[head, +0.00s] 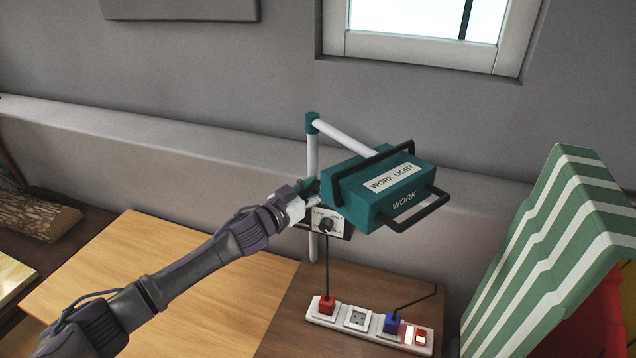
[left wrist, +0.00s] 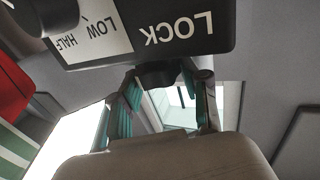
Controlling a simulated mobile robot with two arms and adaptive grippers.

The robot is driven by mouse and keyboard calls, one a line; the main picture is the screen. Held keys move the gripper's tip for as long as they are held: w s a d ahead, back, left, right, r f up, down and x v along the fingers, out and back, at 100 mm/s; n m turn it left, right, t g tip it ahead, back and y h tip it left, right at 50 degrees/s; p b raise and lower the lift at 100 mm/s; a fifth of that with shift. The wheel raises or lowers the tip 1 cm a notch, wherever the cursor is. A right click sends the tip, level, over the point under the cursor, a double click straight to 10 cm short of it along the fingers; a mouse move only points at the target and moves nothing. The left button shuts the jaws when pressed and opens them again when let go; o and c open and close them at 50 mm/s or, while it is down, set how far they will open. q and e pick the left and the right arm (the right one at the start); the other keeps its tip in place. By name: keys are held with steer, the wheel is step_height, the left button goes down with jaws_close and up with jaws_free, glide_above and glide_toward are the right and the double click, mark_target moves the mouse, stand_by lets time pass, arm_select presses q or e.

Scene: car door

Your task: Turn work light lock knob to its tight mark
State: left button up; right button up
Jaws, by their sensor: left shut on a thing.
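The teal work light (head: 385,205) is mounted on a white pole stand (head: 312,155). Its control box (head: 343,226) shows a dial below the lamp. In the left wrist view the black panel reads "LOCK" (left wrist: 180,28), upside down. Just below that word is a dark lock knob (left wrist: 158,76). My left gripper (left wrist: 168,82) is shut on the lock knob, with a finger on either side. In the head view the left gripper (head: 312,192) reaches the stand beside the lamp, and the knob is hidden there. The tight mark cannot be made out. My right gripper is not in view.
A dimmer dial (head: 326,224) is close below the gripper; "LOW" and "HALF" show beside it in the wrist view. A white power strip (head: 357,318) with red and blue plugs lies on the table. A green-striped thing (head: 560,230) stands at right.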

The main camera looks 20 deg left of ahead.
arm_select(q)
steer(key=m+g+h, duration=0.1)
steer(key=m+h, duration=0.1)
steer(key=h, duration=0.1)
steer(key=shift+w+a+r+g+p, duration=0.1)
steer(key=shift+w+a+g+p, duration=0.1)
steer(key=shift+g+p, duration=0.2)
steer(key=shift+m+g+h, duration=1.2)
steer(key=shift+h, duration=0.1)
steer(key=o, duration=1.1)
steer(key=shift+d, duration=0.1)
steer(key=shift+o, duration=0.2)
steer(key=v, duration=0.8)
